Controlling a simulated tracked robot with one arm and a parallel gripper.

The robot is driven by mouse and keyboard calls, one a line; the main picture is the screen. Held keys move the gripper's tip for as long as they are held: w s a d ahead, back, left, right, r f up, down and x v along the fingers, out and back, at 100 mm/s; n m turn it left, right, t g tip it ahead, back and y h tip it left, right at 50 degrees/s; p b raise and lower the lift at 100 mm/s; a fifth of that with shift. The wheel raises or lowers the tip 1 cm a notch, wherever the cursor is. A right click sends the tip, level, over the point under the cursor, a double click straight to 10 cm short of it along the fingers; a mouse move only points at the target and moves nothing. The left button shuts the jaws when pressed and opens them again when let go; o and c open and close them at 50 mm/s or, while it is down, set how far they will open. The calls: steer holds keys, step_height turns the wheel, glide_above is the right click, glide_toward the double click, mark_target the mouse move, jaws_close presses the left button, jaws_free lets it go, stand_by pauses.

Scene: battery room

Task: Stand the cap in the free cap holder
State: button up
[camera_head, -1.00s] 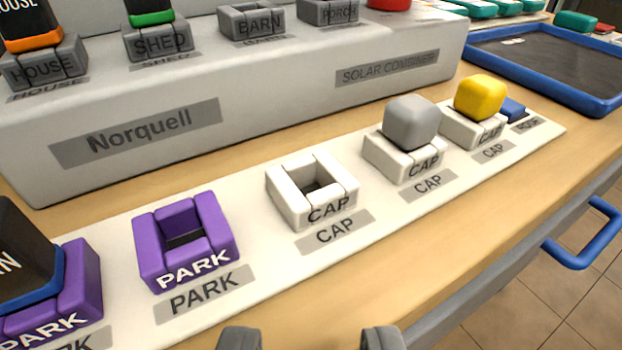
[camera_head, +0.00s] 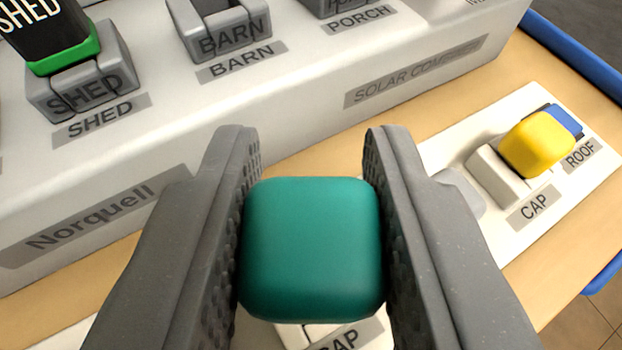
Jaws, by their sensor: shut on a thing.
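My gripper (camera_head: 311,190) is shut on a teal cap (camera_head: 312,250), a rounded block held between both grey fingers. A white cap holder (camera_head: 292,335) shows partly just below the teal cap. The cap covers most of this holder, so I cannot tell whether they touch. A yellow cap (camera_head: 537,143) stands in another white cap holder (camera_head: 492,178) to the right. A grey cap (camera_head: 462,188) shows only as a sliver behind my right finger; its holder is hidden.
A grey console with the Norquell label (camera_head: 92,222) runs behind the strip. It has an empty BARN holder (camera_head: 232,42) and a filled SHED holder (camera_head: 84,92). A blue piece (camera_head: 562,121) is at the ROOF spot.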

mark_target(309, 253)
steer(key=shift+w+f+b, duration=0.1)
steer(key=shift+f+b, duration=1.3)
steer(key=shift+f, duration=1.5)
steer(key=shift+r+p, duration=0.35)
steer(key=shift+r, duration=0.6)
stand_by(0.6)
steer(key=shift+r, duration=0.35)
steer(key=shift+r, duration=0.35)
stand_by(0.7)
steer(key=o, duration=0.7)
